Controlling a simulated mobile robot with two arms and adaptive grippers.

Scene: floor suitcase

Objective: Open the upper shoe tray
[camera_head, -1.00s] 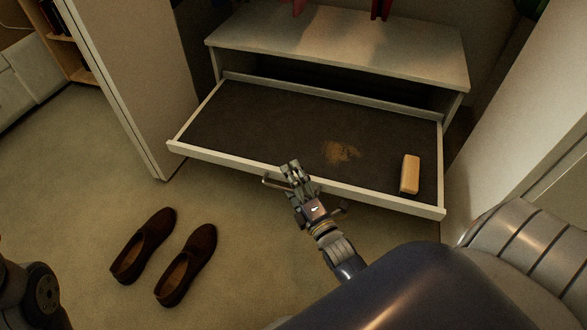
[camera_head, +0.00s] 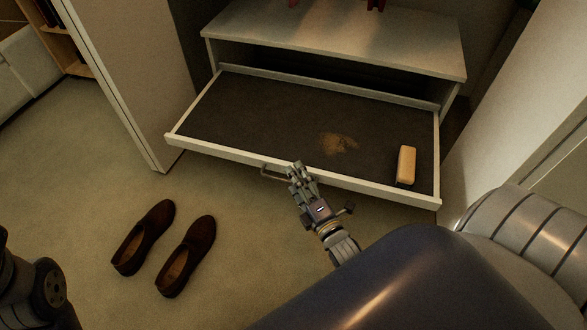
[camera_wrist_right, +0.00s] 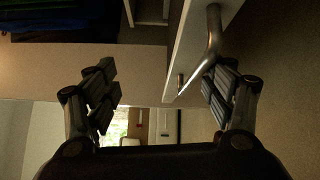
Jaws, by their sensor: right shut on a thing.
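The upper shoe tray (camera_head: 250,150) is a wide, shallow drawer with a dark bottom and a white front, pulled well out of a white cabinet. A thin metal handle (camera_head: 272,173) sits on its front; it also shows in the right wrist view (camera_wrist_right: 214,42). My right gripper (camera_head: 297,168) is at the handle and is shut on it. In the wrist view the bar lies against the finger on the right, while the finger on the left stands apart from it. My left gripper is out of view.
Brown shoes (camera_head: 187,257) stand on the floor at lower left. Pale panels flank the cabinet (camera_head: 340,35).

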